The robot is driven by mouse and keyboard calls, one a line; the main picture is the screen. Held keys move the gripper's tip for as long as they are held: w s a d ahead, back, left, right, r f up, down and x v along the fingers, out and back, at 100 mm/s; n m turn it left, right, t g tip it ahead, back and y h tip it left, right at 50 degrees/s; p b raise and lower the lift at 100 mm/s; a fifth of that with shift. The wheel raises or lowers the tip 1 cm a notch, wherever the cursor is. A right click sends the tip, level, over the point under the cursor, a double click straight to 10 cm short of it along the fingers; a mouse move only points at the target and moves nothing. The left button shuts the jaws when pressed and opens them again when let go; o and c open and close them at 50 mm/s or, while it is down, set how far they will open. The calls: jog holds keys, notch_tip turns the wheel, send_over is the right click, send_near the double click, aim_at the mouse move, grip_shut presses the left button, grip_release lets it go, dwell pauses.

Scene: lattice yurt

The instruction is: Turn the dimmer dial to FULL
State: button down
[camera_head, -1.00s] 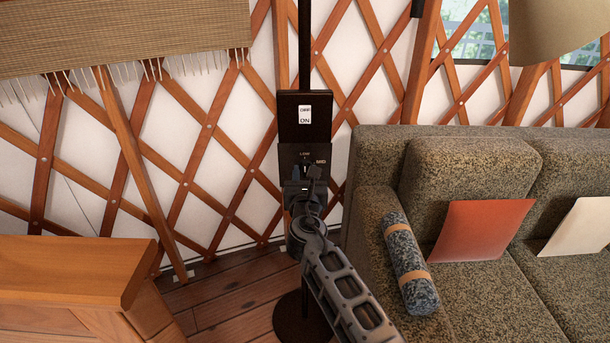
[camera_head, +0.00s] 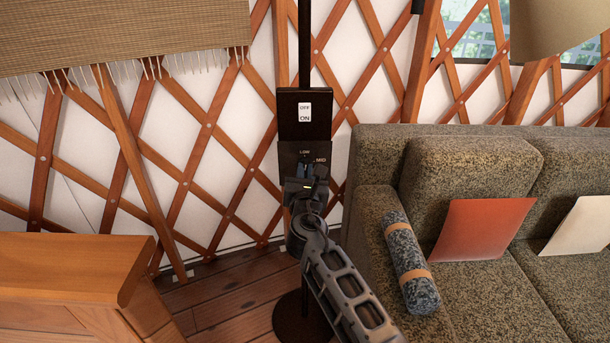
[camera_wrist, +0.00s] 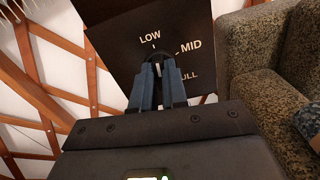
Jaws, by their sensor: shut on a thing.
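The dimmer panel (camera_head: 290,153) is a dark plate on a black lamp pole. In the wrist view the panel (camera_wrist: 122,52) carries the words LOW at top, MID at upper right and a partly covered FULL at lower right. The dimmer dial (camera_wrist: 160,56) is a dark round knob, mostly hidden behind my fingers. My gripper (camera_wrist: 158,80) is shut on the dial, its two blue-grey fingers close together at the knob. In the head view my gripper (camera_head: 308,178) covers the lower panel. I cannot tell exactly where the dial points.
An OFF/ON switch plate (camera_head: 305,112) sits just above the dimmer. A speckled sofa (camera_head: 375,165) with a rolled blanket (camera_head: 410,265) stands close on the right. A wooden cabinet (camera_head: 70,265) is at lower left. A lattice wall is behind.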

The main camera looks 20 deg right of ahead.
jog(key=m+b, duration=0.1)
jog(key=m, duration=0.1)
jog(key=m+b, duration=0.3)
jog(key=m, duration=0.2)
jog(key=shift+d+f, duration=0.1)
jog(key=shift+f, duration=0.15)
jog(key=m+b, duration=0.3)
jog(key=shift+m, duration=0.4)
jog(key=m+b, duration=0.4)
jog(key=m, duration=0.1)
jog(key=m+b, duration=0.4)
jog(key=m, duration=0.1)
jog(key=m+b, duration=0.4)
jog(key=m, duration=0.1)
jog(key=shift+f+m, duration=0.25)
jog(key=shift+m, duration=0.05)
jog(key=c, duration=1.1)
grip_release()
jog(key=shift+r, duration=0.1)
jog(key=shift+c, duration=0.2)
jog(key=shift+s, duration=0.1)
